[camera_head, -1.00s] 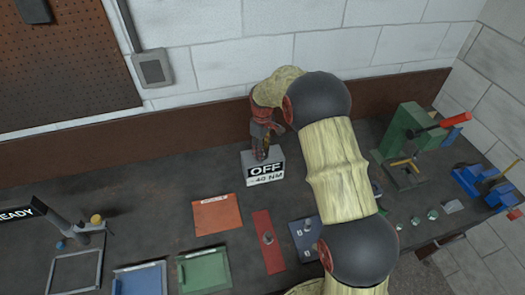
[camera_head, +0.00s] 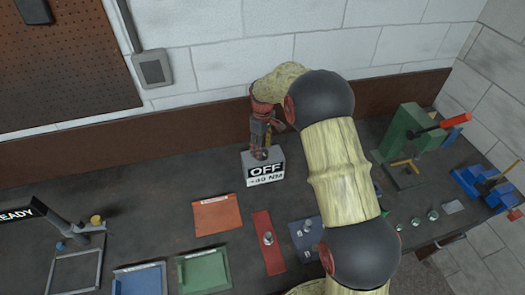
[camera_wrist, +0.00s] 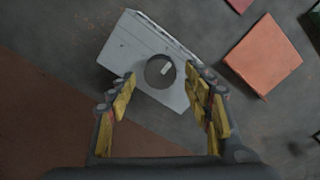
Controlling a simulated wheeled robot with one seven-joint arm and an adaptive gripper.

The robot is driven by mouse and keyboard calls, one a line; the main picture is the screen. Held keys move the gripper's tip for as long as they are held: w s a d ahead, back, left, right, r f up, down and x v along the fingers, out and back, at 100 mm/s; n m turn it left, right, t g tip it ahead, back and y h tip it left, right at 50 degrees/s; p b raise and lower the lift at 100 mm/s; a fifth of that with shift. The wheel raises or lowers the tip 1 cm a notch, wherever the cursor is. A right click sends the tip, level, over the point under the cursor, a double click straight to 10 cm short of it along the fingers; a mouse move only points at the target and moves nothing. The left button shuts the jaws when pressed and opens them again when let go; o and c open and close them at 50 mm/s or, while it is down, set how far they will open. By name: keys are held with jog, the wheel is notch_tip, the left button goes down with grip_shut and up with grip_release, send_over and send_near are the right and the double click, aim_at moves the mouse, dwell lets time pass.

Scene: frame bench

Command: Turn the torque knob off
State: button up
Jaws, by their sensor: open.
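The torque box (camera_head: 263,174) is a small grey block near the back of the bench, and its front label reads OFF above a line that looks like +40 NM. In the wrist view the box (camera_wrist: 138,45) shows from above, with the dark round torque knob (camera_wrist: 159,71) and a pale mark on it. My gripper (camera_head: 259,155) points down over the top of the box in the head view and hides most of the knob there. In the wrist view my gripper (camera_wrist: 163,88) is open, its yellow-padded fingers on either side of the knob. Contact with the knob cannot be told.
An orange mat (camera_head: 217,214) lies in front of the box, with a red plate (camera_head: 268,243) beside it. A green press (camera_head: 412,140) with a red handle stands at the right. The back wall ledge (camera_head: 190,117) runs close behind the box.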

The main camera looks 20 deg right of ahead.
aim_at(262, 151)
notch_tip(262, 151, up, 10)
dwell(0.4)
dwell(0.4)
jog(key=s+r+m+t+b, duration=0.1)
jog(key=s+m+b, duration=0.3)
jog(key=s, duration=1.5)
jog(key=s+r+m+t+b, duration=0.1)
jog(key=s+m+t+b, duration=0.2)
jog(key=s+b, duration=0.6)
jog(key=shift+s+r+m+t+b, duration=0.3)
jog(key=shift+s+t, duration=0.5)
jog(key=shift+s, duration=4.75)
